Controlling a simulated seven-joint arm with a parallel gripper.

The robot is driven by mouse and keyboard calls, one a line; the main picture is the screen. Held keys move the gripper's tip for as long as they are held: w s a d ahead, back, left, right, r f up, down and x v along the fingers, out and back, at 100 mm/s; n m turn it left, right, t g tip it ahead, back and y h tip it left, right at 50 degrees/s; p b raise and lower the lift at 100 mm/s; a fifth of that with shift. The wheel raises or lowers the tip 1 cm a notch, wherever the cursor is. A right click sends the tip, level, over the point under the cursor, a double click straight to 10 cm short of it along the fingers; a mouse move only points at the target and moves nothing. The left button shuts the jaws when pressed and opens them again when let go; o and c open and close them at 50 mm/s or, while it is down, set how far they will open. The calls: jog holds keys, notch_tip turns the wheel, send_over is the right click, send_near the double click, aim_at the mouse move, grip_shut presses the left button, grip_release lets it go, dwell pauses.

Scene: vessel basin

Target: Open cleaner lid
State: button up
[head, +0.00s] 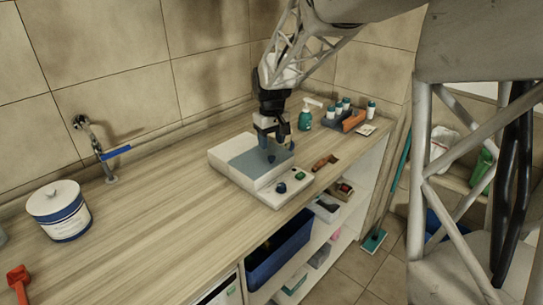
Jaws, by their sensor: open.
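The cleaner (285,196) is a low white box on the wooden counter, with a dark knob and a green button on its front panel. A blue-grey panel (248,160), which looks like its lid, lies flat across its top. A plain white section is at its left. My gripper (279,151) is open and points down over the right part of the blue-grey panel. Its dark blue-tipped fingers are close to the surface. I cannot tell whether they touch it. The fingers hide part of the panel and its right edge.
A green pump bottle (305,116) and an orange-and-grey caddy with several small bottles (348,116) stand behind to the right. A brown-handled brush (323,163) lies right of the cleaner. A tap (96,150) and white tub (58,211) are left. The counter between is clear.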

aim_at(271, 157)
jog(key=shift+f, duration=3)
grip_shut()
